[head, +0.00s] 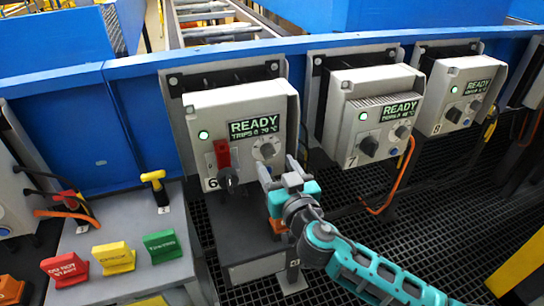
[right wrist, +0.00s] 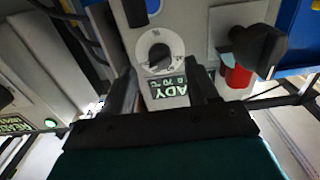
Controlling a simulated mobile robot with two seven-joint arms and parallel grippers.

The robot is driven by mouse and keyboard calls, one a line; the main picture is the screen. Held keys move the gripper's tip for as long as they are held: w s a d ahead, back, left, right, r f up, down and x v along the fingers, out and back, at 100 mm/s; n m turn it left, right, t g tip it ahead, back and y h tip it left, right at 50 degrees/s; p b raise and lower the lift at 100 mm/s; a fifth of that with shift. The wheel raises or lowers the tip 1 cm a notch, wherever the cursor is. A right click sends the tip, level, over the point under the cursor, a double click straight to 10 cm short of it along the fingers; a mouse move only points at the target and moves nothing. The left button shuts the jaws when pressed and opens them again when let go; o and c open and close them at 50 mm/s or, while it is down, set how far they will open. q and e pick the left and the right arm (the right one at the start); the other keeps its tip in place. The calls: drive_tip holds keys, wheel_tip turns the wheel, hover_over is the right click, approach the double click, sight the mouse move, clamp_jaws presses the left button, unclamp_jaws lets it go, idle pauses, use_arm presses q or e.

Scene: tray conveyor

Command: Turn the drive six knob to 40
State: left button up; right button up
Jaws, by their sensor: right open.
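The drive six box (head: 240,105) is light grey, marked 6, with a lit screen reading READY. My right gripper (head: 279,168) is open and empty, just in front of and below the knob. In the right wrist view its two fingers (right wrist: 163,88) stand either side of the dial, apart from the knob as far as I can tell. My left gripper is out of view.
Left of the knob are a red switch piece (head: 222,154) and a black rotary handle (head: 228,180), both close to my right gripper. Drive boxes 7 (head: 350,100) and 8 (head: 440,80) stand to the right. A grey console (head: 130,220) with coloured blocks stands at left.

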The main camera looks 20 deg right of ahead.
sight(271, 157)
drive_tip(key=w, duration=0.3)
drive_tip(key=shift+w+a, duration=0.1)
drive_tip(key=shift+w, duration=0.1)
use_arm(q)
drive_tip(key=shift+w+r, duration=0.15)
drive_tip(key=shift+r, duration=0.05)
use_arm(e)
drive_tip(key=shift+w, duration=0.1)
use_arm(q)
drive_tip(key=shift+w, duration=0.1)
use_arm(e)
drive_tip(key=shift+c, duration=1)
drive_tip(key=c, duration=0.8)
